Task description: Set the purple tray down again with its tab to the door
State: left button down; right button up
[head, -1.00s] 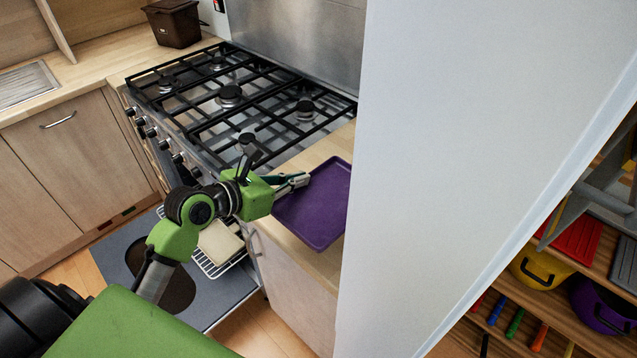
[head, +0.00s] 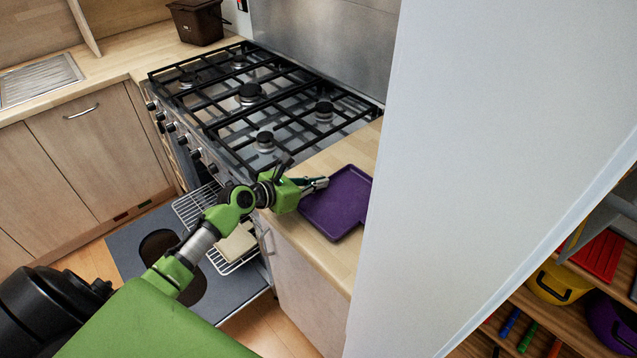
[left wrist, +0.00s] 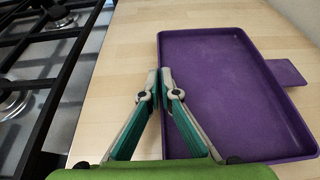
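The purple tray (head: 340,204) is at the wooden worktop right of the hob, its right part cut off by the pale panel in the head view. In the left wrist view the tray (left wrist: 225,95) looks flat and empty. Its tab (left wrist: 287,72) sticks out from the side opposite my gripper; I cannot make out the tab in the head view. My left gripper (head: 318,183) is at the tray's hob-side edge. In the wrist view its fingertips (left wrist: 161,80) are closed together on that rim. My right gripper is not in view.
The hob (head: 265,105) with black grates lies left of the tray. Below it, the oven door (head: 215,290) hangs open, with a wire rack (head: 190,207) pulled out. A tall pale panel (head: 460,150) stands close on the right. Bare worktop (head: 315,258) shows in front of the tray.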

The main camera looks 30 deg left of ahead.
pick_arm(q)
jog(key=shift+f, duration=0.1)
jog(key=c, duration=2.3)
grip_release()
jog(key=shift+s+f, duration=0.1)
